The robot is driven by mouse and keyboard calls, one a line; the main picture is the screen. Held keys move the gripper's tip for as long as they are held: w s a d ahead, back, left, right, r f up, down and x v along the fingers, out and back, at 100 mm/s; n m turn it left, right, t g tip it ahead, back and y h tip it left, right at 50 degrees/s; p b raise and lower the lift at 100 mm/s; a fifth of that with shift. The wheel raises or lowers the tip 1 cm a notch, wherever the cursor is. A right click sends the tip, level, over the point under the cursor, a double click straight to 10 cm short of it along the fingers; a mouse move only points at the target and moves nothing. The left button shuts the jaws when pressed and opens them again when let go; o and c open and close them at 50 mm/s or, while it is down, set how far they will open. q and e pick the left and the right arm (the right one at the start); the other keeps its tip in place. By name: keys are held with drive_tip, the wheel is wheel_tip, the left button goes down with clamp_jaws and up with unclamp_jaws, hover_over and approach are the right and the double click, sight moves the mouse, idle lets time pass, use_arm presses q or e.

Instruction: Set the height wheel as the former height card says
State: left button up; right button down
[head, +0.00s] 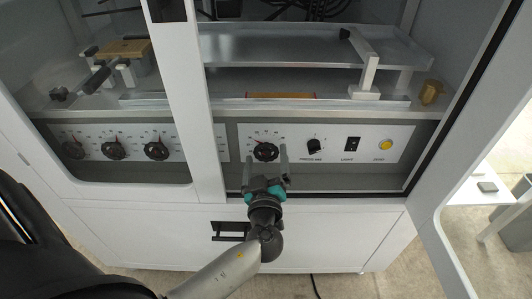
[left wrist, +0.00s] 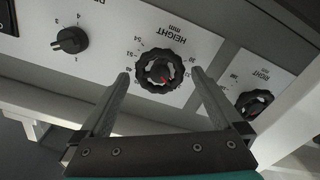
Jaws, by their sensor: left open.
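The height wheel (head: 265,151) is a black knobbed wheel on the white front panel, right of the door post. It shows larger in the left wrist view (left wrist: 160,70), where the HEIGHT mm label and scale appear upside down. A red mark shows at its middle, but the exact setting cannot be read. My left gripper (head: 267,158) is open, with one finger on each side of the wheel; in the left wrist view its fingers (left wrist: 159,77) flank the wheel with visible gaps. No height card can be made out. My right gripper is not in view.
Several similar wheels (head: 113,150) sit on the left panel behind the door frame. Right of the height wheel are a pressure knob (head: 313,145), a black switch (head: 351,144) and a yellow button (head: 385,145). A metal tray (head: 300,45) lies above. The open door (head: 480,150) bounds the right.

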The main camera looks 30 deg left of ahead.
use_arm(q)
drive_tip(key=shift+x, duration=1.1)
drive_tip(key=c, duration=1.3)
